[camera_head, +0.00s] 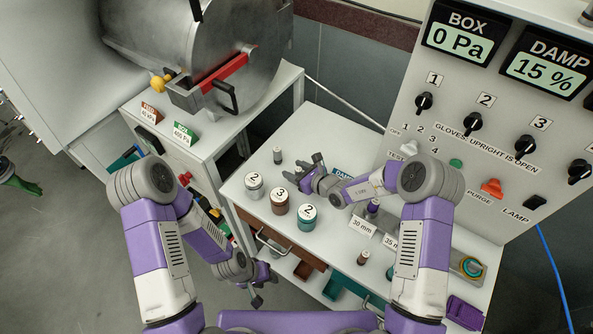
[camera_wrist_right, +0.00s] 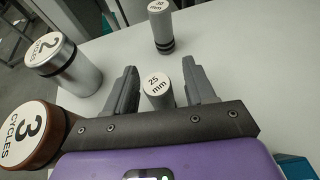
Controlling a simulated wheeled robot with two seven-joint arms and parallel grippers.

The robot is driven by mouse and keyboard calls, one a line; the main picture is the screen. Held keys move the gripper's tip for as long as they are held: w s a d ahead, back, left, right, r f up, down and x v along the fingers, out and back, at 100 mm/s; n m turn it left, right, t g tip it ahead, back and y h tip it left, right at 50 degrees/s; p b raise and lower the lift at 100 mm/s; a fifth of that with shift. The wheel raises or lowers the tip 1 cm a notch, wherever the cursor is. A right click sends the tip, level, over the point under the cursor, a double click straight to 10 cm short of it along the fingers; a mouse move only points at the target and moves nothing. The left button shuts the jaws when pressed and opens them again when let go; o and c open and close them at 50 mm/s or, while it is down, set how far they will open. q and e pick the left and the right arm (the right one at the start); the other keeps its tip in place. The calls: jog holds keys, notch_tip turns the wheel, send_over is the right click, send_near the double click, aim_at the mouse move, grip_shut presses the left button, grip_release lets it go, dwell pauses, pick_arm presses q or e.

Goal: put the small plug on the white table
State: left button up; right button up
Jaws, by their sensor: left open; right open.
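A small grey plug marked 25 mm (camera_wrist_right: 158,95) stands on the white table (camera_head: 322,123), between the fingers of my right gripper (camera_wrist_right: 160,77) in the right wrist view. The fingers are open, with visible gaps beside the plug. In the head view my right gripper (camera_head: 309,171) is low over the table, beside the canisters. A second grey plug with dark bands (camera_wrist_right: 163,32), marked apparently 30 mm, stands farther off; it also shows in the head view (camera_head: 277,155). My left gripper (camera_head: 257,287) is open and empty, below the table's front edge.
A silver canister (camera_head: 253,186), a brown one (camera_head: 280,202) and a teal one (camera_head: 306,219) stand left of and before my right gripper. A control panel (camera_head: 490,140) rises at right. A metal chamber (camera_head: 230,50) stands at left. The table's back left is clear.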

jog(key=shift+r, duration=0.15)
jog(key=shift+s+d+r, duration=0.15)
jog(key=shift+d, duration=0.1)
jog(key=p+v, duration=0.1)
jog(key=v, duration=1)
jog(key=shift+s, duration=0.2)
jog(key=shift+d+r, duration=0.1)
